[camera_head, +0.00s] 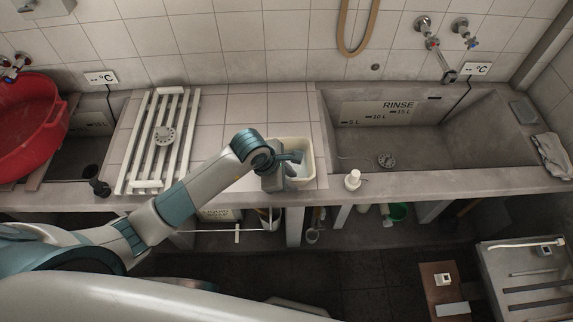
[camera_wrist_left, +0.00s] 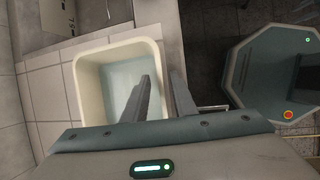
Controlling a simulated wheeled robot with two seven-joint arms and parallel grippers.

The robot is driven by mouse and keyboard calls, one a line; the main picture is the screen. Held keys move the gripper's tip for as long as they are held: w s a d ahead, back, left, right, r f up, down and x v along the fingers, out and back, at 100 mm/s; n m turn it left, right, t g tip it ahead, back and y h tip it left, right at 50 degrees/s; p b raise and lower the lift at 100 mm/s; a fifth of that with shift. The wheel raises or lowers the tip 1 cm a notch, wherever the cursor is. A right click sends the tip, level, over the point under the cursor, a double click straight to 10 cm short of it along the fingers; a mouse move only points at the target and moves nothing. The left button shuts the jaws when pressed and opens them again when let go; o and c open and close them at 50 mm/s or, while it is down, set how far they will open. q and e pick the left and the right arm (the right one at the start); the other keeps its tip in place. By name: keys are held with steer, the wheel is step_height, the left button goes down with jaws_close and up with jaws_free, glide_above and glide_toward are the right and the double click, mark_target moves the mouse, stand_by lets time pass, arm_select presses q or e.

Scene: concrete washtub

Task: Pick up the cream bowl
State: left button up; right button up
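The cream bowl (camera_head: 307,172) is a squarish cream tub with a pale bluish inside. It stands upright on the tiled counter, left of the rinse basin. My left gripper (camera_head: 295,157) is at the bowl, and the gripper and wrist hide its left part in the head view. In the left wrist view the bowl (camera_wrist_left: 84,88) lies under the fingers of my left gripper (camera_wrist_left: 160,88). One finger is over the bowl's inside and the other is outside its wall, with the rim between them. The fingers look apart. My right gripper is not in view.
A white slatted rack (camera_head: 137,145) with a round drain piece lies left of the bowl. A red tub (camera_head: 30,125) is at the far left. A small white bottle (camera_head: 352,180) stands on the front ledge to the right. The rinse basin (camera_head: 440,150) looks mostly empty.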

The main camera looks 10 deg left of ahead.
arm_select(q)
steer(key=shift+f+b, duration=0.2)
steer(key=shift+b, duration=0.1)
stand_by(0.6)
steer(key=shift+c, duration=0.3)
jaws_close()
stand_by(1.2)
